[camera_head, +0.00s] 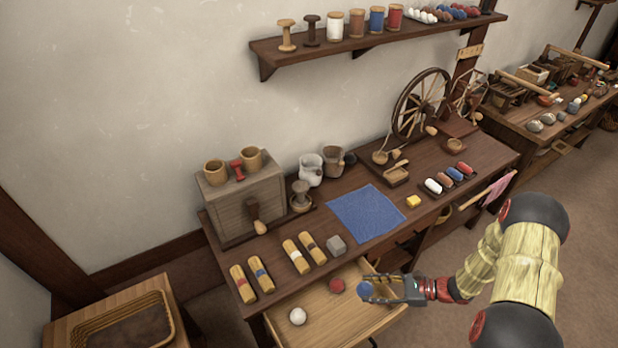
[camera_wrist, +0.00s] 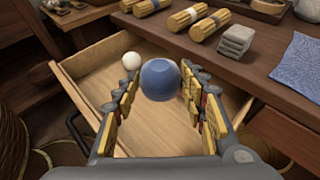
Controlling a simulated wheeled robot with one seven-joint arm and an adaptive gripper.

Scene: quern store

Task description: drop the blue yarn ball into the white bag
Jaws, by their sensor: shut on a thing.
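The blue yarn ball (camera_head: 365,289) is held between the fingertips of my gripper (camera_head: 372,290), above the open drawer (camera_head: 345,318). In the wrist view the blue ball (camera_wrist: 160,79) sits between the two fingers, near their tips. A small white bag (camera_head: 311,170) stands upright on the bench toward the back, beside a brown bag (camera_head: 333,161). My gripper is well in front of the white bag and apart from it.
A white ball (camera_head: 298,316) and a red ball (camera_head: 337,285) lie in the drawer. Yarn-wound bundles (camera_head: 296,256), a grey block stack (camera_head: 336,245) and a blue cloth (camera_head: 366,213) lie on the bench. A wooden chest (camera_head: 243,203) stands left of the bags.

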